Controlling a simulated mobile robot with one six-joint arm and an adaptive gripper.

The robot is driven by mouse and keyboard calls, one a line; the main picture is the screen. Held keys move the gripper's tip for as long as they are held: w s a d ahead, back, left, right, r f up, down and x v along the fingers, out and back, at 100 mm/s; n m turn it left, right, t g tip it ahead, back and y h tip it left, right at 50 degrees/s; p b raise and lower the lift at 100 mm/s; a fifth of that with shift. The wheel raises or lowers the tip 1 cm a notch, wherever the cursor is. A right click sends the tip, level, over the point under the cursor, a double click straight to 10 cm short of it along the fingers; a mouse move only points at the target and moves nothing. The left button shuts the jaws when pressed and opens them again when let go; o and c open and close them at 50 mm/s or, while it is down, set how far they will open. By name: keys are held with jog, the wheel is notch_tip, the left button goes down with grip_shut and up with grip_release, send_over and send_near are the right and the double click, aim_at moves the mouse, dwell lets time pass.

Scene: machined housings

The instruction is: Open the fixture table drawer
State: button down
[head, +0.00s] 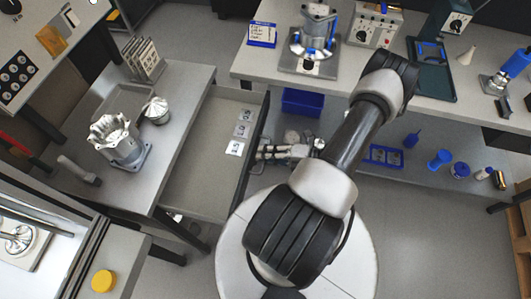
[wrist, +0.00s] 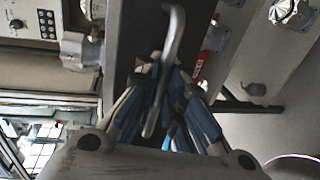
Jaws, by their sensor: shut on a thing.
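The fixture table (head: 185,105) stands at the left. Its grey drawer (head: 195,180) is pulled out to the right, with its inside showing. A few small pale cards or plates lie along the drawer's inner right side. My gripper (head: 259,153) is at the outside of the drawer's dark front panel. In the wrist view, my gripper (wrist: 160,72) has its blue-padded fingers closed around the drawer's grey bar handle (wrist: 174,40). The head view shows the handle too small to make out clearly.
A machined housing (head: 120,140) and a smaller metal part (head: 156,110) stand on the fixture table. A workbench (head: 265,68) with instruments runs along the back. Its lower shelf holds a blue bin (head: 302,102) and blue parts. Grey floor is free at the lower right.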

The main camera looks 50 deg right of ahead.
jog(key=shift+r, duration=0.15)
jog(key=c, duration=1.7)
grip_release()
jog(key=v, duration=1.2)
